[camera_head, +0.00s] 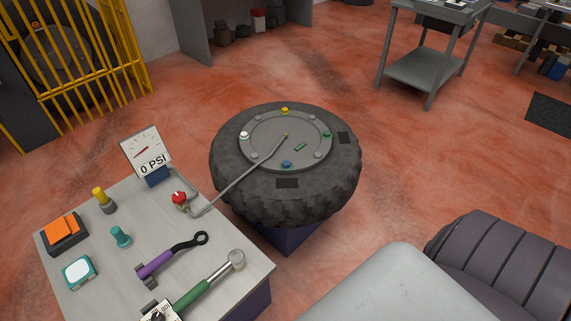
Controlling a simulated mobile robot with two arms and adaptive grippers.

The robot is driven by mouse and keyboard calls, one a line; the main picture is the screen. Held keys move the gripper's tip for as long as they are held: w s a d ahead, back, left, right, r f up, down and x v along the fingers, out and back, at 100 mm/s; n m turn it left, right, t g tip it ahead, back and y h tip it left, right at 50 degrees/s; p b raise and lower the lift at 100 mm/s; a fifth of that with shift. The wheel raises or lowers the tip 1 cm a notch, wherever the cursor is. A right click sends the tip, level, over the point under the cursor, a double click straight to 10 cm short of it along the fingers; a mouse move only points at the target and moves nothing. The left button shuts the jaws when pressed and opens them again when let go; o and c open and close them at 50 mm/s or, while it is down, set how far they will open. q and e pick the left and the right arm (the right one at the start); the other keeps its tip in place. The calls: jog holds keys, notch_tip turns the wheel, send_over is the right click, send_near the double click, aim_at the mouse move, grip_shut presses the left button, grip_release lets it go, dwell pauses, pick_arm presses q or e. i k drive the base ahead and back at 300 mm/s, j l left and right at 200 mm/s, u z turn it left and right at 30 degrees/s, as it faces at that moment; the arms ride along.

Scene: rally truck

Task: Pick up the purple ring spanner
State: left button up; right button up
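The purple ring spanner (156,264) lies on the light grey top of a workbench (215,285) at the lower left. It has a purple handle, a dark shaft and a black ring end that points up and right. Its lower left end meets a small dark block. A green-handled tool (190,300) with a metal shaft and round silver head lies beside it, nearer the bottom edge. Neither of my grippers is in view.
The bench also holds an orange-topped box (62,232), a teal-framed device (79,271), a teal peg (121,237), a yellow-topped peg (103,200) and a 0 PSI gauge (146,150). A hose runs to a big tyre (235,185) behind. Red floor is open beyond.

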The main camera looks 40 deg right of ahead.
aim_at(163, 258)
jog(key=l+u, duration=0.95)
jog(key=k+l+u, duration=0.15)
jog(key=l+u, duration=0.35)
jog(key=j, duration=0.05)
